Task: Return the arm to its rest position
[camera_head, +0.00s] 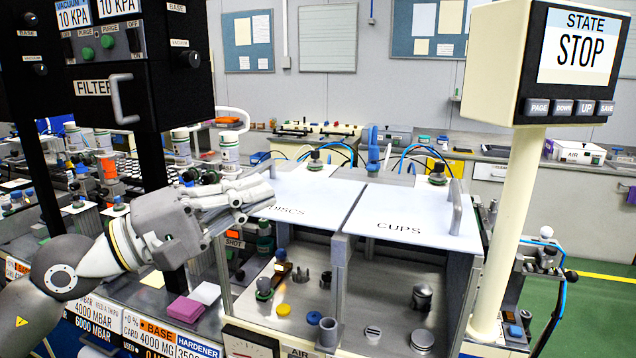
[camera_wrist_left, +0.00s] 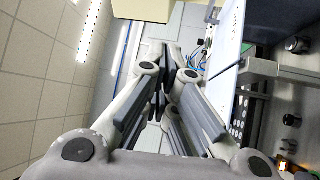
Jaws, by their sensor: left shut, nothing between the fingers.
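My left gripper (camera_head: 258,194) comes in from the left in the head view, in front of the left part of the white DISCS lid (camera_head: 318,198). Its fingers are together and hold nothing. In the left wrist view the fingers (camera_wrist_left: 160,85) meet near the middle of the picture, with nothing between them. I cannot tell whether the gripper touches the lid or its handle. My right gripper is not in view.
The CUPS lid (camera_head: 415,215) lies right of the DISCS lid, with a raised handle (camera_head: 456,207). Below are open compartments with small parts. A black filter panel (camera_head: 110,65) hangs at upper left. A STOP display (camera_head: 575,60) stands on a post at right.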

